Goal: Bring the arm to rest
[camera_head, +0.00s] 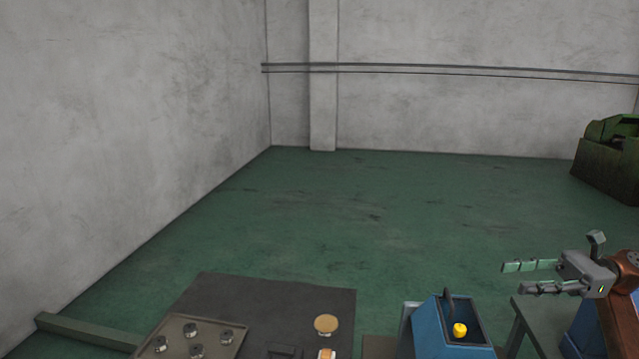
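My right gripper (514,277) is at the right of the head view, with its two fingers pointing left. The fingers are apart and nothing shows between them. It is in the air, up and to the right of a blue open box (430,325). My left gripper is not in view.
A dark table (265,303) at the bottom holds a tray (211,327) of several metal parts and a tan round piece (326,324). A yellow object (459,330) is in the blue box. A green machine (606,165) stands far right. The green floor (380,220) beyond is clear.

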